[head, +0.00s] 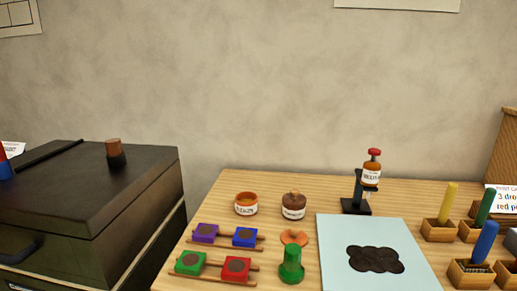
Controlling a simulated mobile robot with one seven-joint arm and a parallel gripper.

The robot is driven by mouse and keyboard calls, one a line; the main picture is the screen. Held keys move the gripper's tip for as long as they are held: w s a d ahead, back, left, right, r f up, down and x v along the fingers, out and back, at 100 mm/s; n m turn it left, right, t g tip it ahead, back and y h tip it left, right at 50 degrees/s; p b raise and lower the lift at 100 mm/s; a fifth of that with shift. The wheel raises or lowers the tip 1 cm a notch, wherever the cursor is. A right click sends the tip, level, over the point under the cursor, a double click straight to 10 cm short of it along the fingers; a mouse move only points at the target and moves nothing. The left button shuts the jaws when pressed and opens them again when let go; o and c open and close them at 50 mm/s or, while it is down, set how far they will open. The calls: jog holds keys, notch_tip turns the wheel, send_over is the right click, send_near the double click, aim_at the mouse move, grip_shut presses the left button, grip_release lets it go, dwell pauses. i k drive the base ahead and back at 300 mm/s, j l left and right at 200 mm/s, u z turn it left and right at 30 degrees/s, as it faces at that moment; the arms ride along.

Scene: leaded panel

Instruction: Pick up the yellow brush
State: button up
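The yellow brush (450,203) stands upright in a small wooden holder (439,231) on the right side of the wooden table. Its yellow handle points up; its lower end is hidden in the holder. A green brush (485,207) stands tilted in a holder to its right. A blue brush (484,242) stands tilted in a holder in front, its dark bristles partly showing. My gripper is not in view.
A pale blue sheet (330,250) with a dark cloud-shaped patch lies left of the holders. A stand (356,204) with a red-capped bottle (372,170) is behind it. Jars and coloured blocks on racks fill the table's left. A dark chest (80,190) stands far left.

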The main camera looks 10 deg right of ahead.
aim_at(451, 188)
jog(key=z, duration=1.65)
